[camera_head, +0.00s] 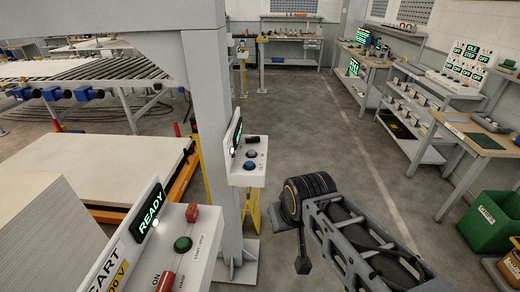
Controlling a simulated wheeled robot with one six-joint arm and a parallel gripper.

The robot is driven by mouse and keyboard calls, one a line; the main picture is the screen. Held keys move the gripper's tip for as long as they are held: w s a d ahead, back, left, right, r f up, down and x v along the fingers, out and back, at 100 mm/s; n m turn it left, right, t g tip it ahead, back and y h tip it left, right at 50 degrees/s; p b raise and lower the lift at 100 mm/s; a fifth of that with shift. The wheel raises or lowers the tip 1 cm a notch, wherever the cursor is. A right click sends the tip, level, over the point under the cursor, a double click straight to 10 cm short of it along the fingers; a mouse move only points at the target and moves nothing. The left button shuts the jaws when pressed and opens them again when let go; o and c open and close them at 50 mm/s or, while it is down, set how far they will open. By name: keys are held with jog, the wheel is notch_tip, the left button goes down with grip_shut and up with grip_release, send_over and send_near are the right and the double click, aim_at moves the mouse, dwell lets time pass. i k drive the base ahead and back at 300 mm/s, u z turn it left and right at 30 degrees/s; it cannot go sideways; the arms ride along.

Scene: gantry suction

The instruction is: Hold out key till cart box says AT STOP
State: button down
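The cart box (203,262) is at the lower left, a white sloped box lettered CART. Its display (149,209) reads READY in green. It carries a small red block (191,213), a green round button (183,244) and a red control (165,282) by the word ON. A second white box (246,174) is fixed to the grey column, with a black knob (253,139), a blue button (249,166) and a display too oblique to read. No key lettered OUT is legible. My arm shows at lower right, apart from both boxes; I cannot make out gripper fingers.
A pale stack of sheets (40,240) and a low orange-framed cart with a pale board (100,165) are left. Shelves, a workbench (470,135) and a green bin (490,220) line the right. The aisle floor is clear.

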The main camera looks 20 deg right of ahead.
aim_at(249, 164)
jog(key=k, duration=0.5)
jog(key=z, duration=0.45)
jog(key=i, duration=0.55)
jog(key=u, duration=1.25)
jog(key=i, duration=0.5)
